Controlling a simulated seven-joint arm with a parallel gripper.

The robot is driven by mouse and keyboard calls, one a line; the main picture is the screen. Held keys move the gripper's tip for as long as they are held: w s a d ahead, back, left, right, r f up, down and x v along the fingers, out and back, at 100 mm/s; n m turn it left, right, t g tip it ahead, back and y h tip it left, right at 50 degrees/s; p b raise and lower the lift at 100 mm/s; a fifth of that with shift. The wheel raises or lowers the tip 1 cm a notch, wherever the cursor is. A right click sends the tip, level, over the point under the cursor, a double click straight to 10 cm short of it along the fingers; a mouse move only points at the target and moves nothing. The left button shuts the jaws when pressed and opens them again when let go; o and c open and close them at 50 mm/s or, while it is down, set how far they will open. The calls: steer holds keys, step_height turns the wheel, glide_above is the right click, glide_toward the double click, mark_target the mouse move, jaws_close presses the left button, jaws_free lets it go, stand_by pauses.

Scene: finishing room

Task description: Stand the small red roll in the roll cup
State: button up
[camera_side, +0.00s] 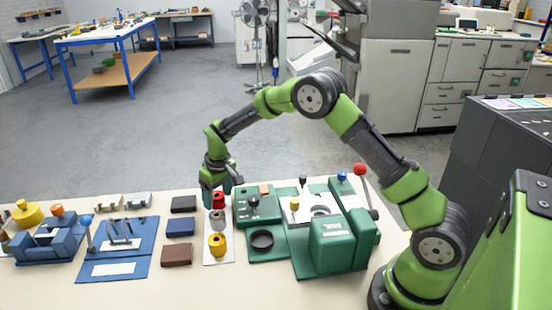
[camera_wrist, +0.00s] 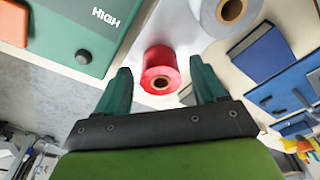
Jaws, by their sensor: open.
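The small red roll (camera_side: 219,201) stands at the far end of a white strip, partly hidden by my gripper in the side view. In the wrist view the red roll (camera_wrist: 160,66) shows its round end with a tan core, between and just beyond my fingers. My gripper (camera_side: 217,194) is open at the red roll, with a finger on either side; in the wrist view my gripper (camera_wrist: 163,76) shows gaps between fingers and roll. A black round cup (camera_side: 262,241), apparently the roll cup, sits empty on the green base, right and nearer the camera.
A grey roll (camera_side: 217,222) and a yellow roll (camera_side: 217,244) stand on the white strip (camera_side: 208,259). The green machine (camera_side: 333,247) with a red-knobbed lever (camera_side: 362,171) stands to the right. Dark, blue and brown blocks (camera_side: 177,255) lie to the left.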

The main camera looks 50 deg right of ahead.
mark_target(218, 196)
steer(key=shift+c, duration=0.4)
steer(key=c, duration=0.9)
steer(key=shift+r, duration=3.8)
steer(key=shift+r, duration=0.45)
steer(key=s+a+r+n, duration=0.1)
steer(key=s+a+n, duration=0.1)
steer(key=s, duration=0.6)
steer(key=s+a+r+n, duration=0.1)
steer(key=s+a, duration=0.1)
steer(key=s, duration=0.6)
steer(key=shift+n+y, duration=0.4)
steer(key=shift+n, duration=0.4)
steer(key=shift+s+f, duration=0.55)
steer(key=shift+f, duration=0.85)
steer(key=shift+s+f, duration=0.6)
steer(key=shift+f, duration=0.75)
steer(key=shift+s+f, duration=0.55)
steer(key=shift+f, duration=0.85)
